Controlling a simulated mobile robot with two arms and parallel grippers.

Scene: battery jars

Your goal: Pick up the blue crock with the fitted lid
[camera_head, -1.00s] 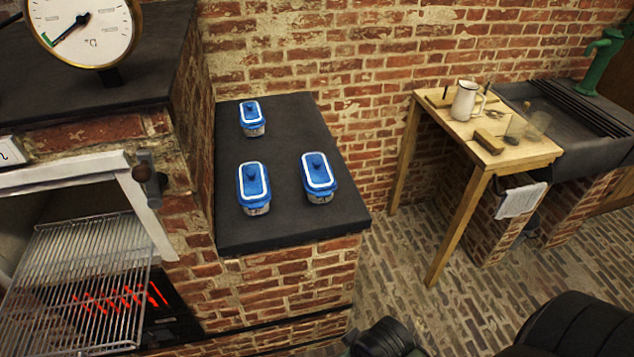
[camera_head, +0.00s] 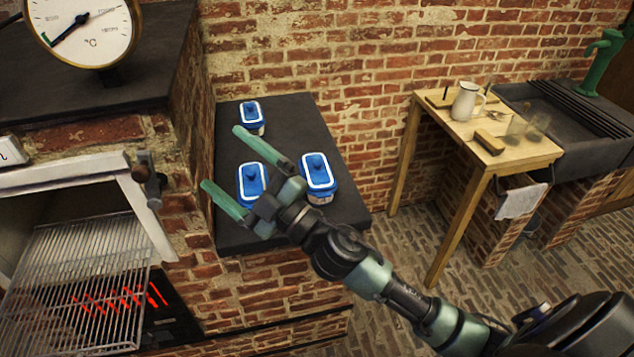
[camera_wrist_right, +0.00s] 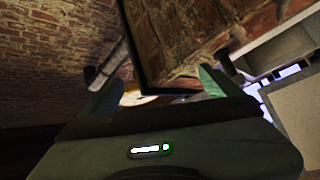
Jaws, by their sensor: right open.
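Three blue lidded crocks stand upright on the dark slab: one at the back (camera_head: 251,112), one front left (camera_head: 253,180), one front right (camera_head: 317,174). All have blue lids with a white border and a knob; I cannot tell which lid is fitted. My right gripper (camera_head: 222,157) is open and empty, its fingers pointing to the upper left above the slab. Its body hides the lower part of the front left crock. In the right wrist view the open fingers (camera_wrist_right: 158,90) show, but no crock. My left gripper is not in view.
The dark slab (camera_head: 305,116) tops a brick block against the brick wall. An open oven with a wire rack (camera_head: 80,270) and a dial gauge (camera_head: 82,28) are on the left. A wooden table (camera_head: 530,158) with a jug (camera_head: 466,101) stands right.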

